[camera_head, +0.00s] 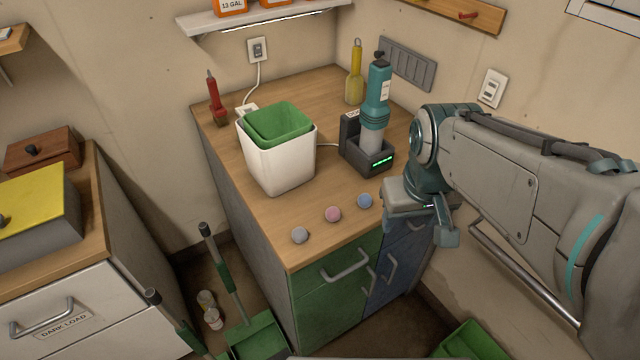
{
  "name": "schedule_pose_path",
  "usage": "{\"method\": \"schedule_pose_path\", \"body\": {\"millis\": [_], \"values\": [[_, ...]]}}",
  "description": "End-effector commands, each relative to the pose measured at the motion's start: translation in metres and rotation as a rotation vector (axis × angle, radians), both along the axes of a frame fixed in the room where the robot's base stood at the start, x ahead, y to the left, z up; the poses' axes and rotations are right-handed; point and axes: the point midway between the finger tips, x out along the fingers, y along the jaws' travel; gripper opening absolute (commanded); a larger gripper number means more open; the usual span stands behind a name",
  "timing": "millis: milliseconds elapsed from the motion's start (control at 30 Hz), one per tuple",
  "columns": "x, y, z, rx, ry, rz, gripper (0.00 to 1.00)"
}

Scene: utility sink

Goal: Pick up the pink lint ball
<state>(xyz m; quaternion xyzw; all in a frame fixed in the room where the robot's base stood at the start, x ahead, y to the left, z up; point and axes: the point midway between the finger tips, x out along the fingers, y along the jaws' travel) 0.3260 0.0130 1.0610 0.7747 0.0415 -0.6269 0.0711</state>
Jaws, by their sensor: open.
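The pink lint ball (333,214) lies on the wooden counter (272,222) near its front edge. A grey lint ball (300,235) lies to its left and a blue lint ball (364,201) to its right, all apart from each other. My gripper (420,230) is to the right of the blue ball, by the counter's front right corner, and points down. It is open, and I see nothing between its fingers. The height of its fingertips relative to the counter top is hard to tell.
Behind the balls stand a white bin (280,165) with a green liner bin (280,122) and a teal handheld device (376,95) in a dark dock (366,160). A red-handled brush (215,98) and yellow bottle (355,75) stand farther back. Drawer handles (345,265) protrude in front.

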Motion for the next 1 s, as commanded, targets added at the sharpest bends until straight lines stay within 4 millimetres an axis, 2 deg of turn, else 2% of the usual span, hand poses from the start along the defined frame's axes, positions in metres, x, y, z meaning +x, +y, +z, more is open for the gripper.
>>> {"method": "schedule_pose_path", "body": {"millis": [100, 300, 500, 633, 767, 1000], "values": [[0.040, 0.022, -0.002, -0.047, 0.058, 0.176, 0.57], [0.100, 0.070, -0.011, -0.082, 0.142, 0.488, 0.57], [0.140, 0.108, -0.024, -0.074, 0.192, 0.713, 0.57], [0.151, 0.121, -0.029, -0.066, 0.205, 0.786, 0.57], [0.155, 0.125, -0.038, -0.062, 0.213, 0.813, 0.57], [0.155, 0.125, -0.084, -0.061, 0.215, 0.812, 0.57]]}}
